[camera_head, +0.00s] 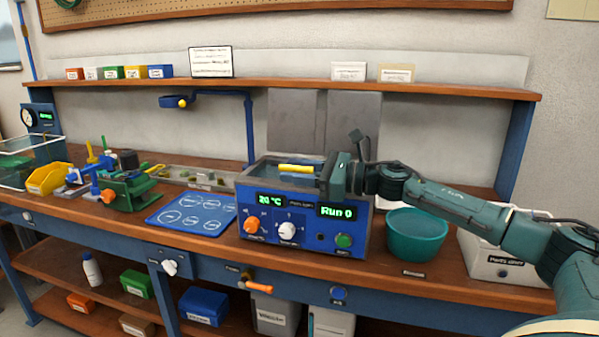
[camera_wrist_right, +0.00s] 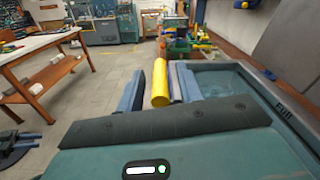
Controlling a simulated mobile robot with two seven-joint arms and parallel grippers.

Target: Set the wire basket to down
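A yellow bar handle (camera_head: 297,168) lies level across the top of the blue bath unit (camera_head: 262,215); the wire basket under it cannot be made out. My right gripper (camera_head: 323,172) is over the right part of the bath, at the right end of the handle. In the right wrist view the yellow handle (camera_wrist_right: 160,84) lies between the two fingers of my right gripper (camera_wrist_right: 158,86). A narrow gap shows between the left finger and the handle, so the gripper looks open around it. My left gripper is not in view.
A teal bowl (camera_head: 416,235) stands right of the bath unit, and a white bin (camera_head: 497,262) further right. A blue mat (camera_head: 192,212) and a green vise (camera_head: 130,190) are on the left. A shelf (camera_head: 290,87) runs above the bench.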

